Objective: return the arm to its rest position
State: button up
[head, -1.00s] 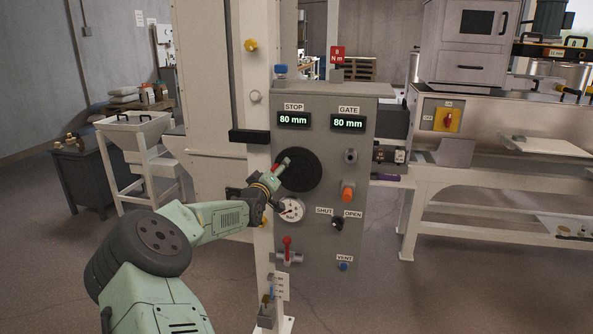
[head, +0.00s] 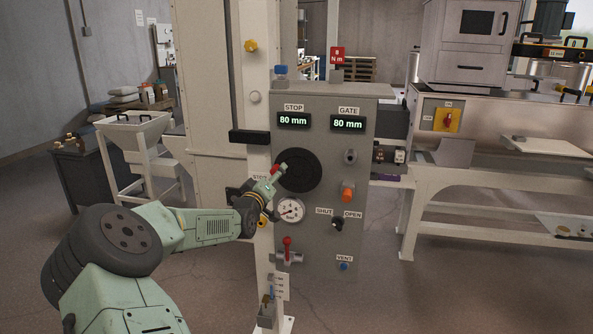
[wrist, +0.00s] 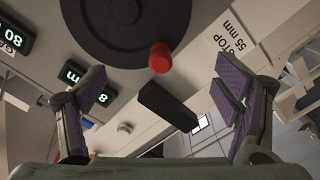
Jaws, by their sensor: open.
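My gripper (head: 274,176) is in front of the grey control panel (head: 326,240), at the left edge of the large black disc (head: 303,171) in the head view. In the wrist view the two fingers (wrist: 160,98) are spread wide at left and right, with nothing held between them. A red knob (wrist: 160,58) and a black block (wrist: 168,106) show between and beyond the fingers. The wrist view also shows the dark disc (wrist: 120,25) above. My arm reaches in from the lower left of the head view.
The panel carries a gauge (head: 290,210), an orange knob (head: 347,192), a red-handled valve (head: 287,250) and a black selector (head: 338,223). A white hopper (head: 135,135) stands at left. A steel bench (head: 500,178) stands at right. The floor between hopper and my arm is open.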

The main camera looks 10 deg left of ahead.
jog(key=shift+s, duration=0.8)
jog(key=shift+d, duration=0.1)
